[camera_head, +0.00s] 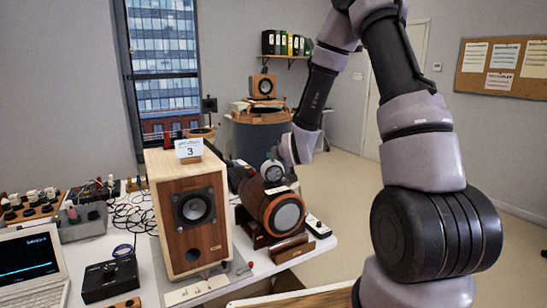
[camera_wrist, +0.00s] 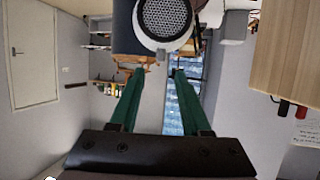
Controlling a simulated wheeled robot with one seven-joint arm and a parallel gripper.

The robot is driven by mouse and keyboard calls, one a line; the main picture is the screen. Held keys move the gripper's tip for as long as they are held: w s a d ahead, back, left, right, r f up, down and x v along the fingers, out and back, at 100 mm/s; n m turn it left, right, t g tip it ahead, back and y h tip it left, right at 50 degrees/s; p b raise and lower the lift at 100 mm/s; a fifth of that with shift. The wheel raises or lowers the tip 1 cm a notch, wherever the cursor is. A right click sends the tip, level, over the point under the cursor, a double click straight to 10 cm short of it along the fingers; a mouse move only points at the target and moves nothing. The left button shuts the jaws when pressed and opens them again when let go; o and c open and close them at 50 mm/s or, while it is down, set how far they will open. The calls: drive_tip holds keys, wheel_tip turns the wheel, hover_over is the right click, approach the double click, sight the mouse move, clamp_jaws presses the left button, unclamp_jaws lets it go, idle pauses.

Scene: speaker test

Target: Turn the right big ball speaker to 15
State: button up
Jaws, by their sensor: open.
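On the table in the head view, a wooden barrel-shaped speaker (camera_head: 257,203) with an orange-ringed front lies in a dark stand. A small round pale ball speaker (camera_head: 271,171) sits on top of it. In the wrist view a round mesh grille with a white rim (camera_wrist: 165,18), apparently this ball, shows at the top edge. My gripper (camera_wrist: 160,72) is open, its two green fingers apart with nothing between them. The grille is beyond the fingertips; I cannot tell whether they touch. In the head view my arm's end is beside the ball, its fingers hard to see. No setting of 15 is readable.
A tall wooden box speaker (camera_head: 165,220) with a card reading 3 (camera_head: 189,149) stands left of the barrel. A small wooden holder (camera_head: 291,248) is in front. A black box (camera_head: 110,280) and laptop (camera_head: 32,262) are at left. Floor is clear at right.

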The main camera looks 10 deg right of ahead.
drive_tip(key=shift+v, duration=1.8)
drive_tip(key=s+d+r+m+g, duration=0.2)
drive_tip(key=s+d+r+g, duration=0.1)
drive_tip(key=s+r, duration=0.95)
drive_tip(key=s+r+m+g, duration=0.1)
drive_tip(key=s+r, duration=0.1)
drive_tip(key=s, duration=0.4)
drive_tip(key=s+d+r+m+g+y, duration=0.1)
drive_tip(key=s+r, duration=0.2)
drive_tip(key=s, duration=0.3)
drive_tip(key=s+r+g, duration=0.1)
drive_tip(key=s+r, duration=0.2)
drive_tip(key=s, duration=0.3)
drive_tip(key=shift+d+m, duration=0.4)
